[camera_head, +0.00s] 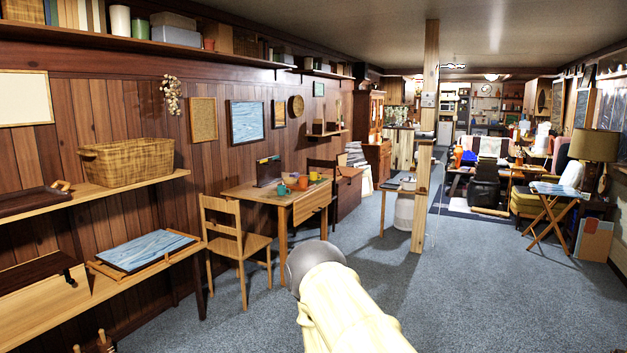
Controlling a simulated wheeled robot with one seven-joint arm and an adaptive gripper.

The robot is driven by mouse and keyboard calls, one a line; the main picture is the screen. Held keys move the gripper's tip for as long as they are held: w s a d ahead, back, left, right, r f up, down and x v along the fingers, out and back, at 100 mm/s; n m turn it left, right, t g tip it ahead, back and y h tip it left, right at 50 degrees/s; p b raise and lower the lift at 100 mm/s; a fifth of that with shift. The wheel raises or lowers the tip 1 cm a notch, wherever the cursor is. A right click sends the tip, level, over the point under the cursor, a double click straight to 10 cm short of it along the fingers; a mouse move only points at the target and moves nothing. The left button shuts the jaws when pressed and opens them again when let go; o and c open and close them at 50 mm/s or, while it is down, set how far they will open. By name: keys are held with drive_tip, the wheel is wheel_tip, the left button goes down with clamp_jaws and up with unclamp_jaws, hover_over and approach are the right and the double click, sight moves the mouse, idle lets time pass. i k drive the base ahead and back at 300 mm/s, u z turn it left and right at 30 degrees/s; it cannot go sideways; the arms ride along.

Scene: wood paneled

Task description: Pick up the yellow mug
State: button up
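A small yellow mug (314,176) appears to stand toward the back right of the wooden table (258,192) by the left wall. It is small at this distance, and its handle cannot be made out. An orange mug (303,183) and a teal mug (281,189) stand nearer the front of the same table. Part of my own arm, cream with a grey rounded end, rises from the bottom middle of the view, well short of the table. My gripper's fingers do not show.
A wooden chair (233,245) stands at the table's left side. Shelves with a wicker basket (128,162) line the left wall. A wooden post (425,140) stands right of the table. Blue-grey carpet (480,300) is clear at the front right.

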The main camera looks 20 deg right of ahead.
sight(312, 175)
drive_tip(key=z, duration=0.1)
drive_tip(key=i, duration=0.4)
drive_tip(key=z, duration=0.65)
drive_tip(key=i, duration=1.8)
drive_tip(key=z, duration=0.65)
drive_tip(key=i, duration=3.35)
drive_tip(key=u, duration=0.9)
drive_tip(key=i, duration=1.65)
drive_tip(key=u, duration=0.5)
